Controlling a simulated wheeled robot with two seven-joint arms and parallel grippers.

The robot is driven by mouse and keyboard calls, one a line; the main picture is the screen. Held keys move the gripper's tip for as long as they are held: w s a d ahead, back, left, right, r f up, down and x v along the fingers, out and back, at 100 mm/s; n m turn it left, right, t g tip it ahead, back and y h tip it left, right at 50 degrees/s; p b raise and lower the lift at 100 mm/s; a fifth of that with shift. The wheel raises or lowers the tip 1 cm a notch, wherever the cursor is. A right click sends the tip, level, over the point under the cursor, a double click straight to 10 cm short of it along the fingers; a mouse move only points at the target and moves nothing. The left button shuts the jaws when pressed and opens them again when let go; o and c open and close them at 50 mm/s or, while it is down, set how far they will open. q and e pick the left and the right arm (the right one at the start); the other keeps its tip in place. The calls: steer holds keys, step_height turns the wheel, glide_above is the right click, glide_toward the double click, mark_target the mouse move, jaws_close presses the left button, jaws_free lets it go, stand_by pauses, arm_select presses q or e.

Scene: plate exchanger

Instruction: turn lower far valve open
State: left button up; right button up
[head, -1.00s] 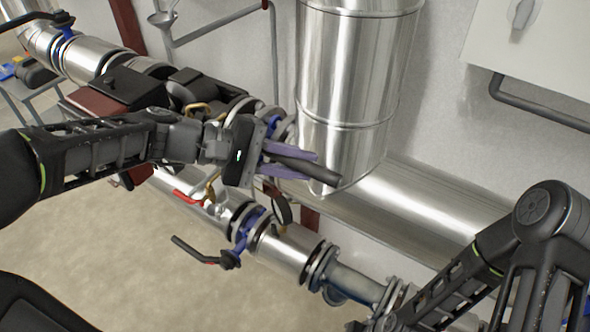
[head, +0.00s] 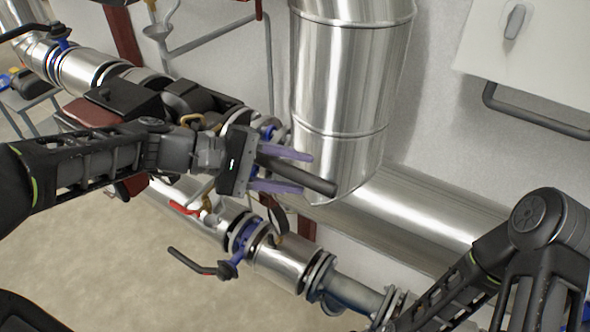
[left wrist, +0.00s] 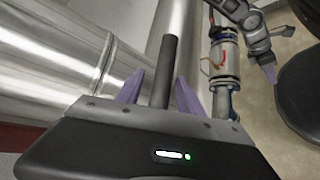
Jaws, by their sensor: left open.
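My left gripper (head: 283,172) is open, with its purple fingers apart on either side of a dark rod (head: 322,185) that looks like a valve lever. In the left wrist view the rod (left wrist: 170,66) stands between the fingers, apart from both near its free end. A blue valve part (head: 268,132) shows just behind the gripper; the rod's root is hidden. On the lower pipe below, a blue valve (head: 240,236) has a black lever (head: 190,262) pointing left. I cannot tell for sure which is the lower far valve. My right gripper shows small in the left wrist view (left wrist: 269,74).
Another blue valve (head: 60,45) with a black lever is at upper left. A large silver vertical duct (head: 345,90) stands right behind the left gripper. A red lever (head: 184,208) and a gauge sit on the lower pipe. Bare floor (head: 110,260) is free at lower left.

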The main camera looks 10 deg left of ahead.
arm_select(q)
steer(key=v, duration=0.7)
steer(key=shift+a+b, duration=0.15)
steer(key=shift+b, duration=0.25)
steer(key=shift+r, duration=0.1)
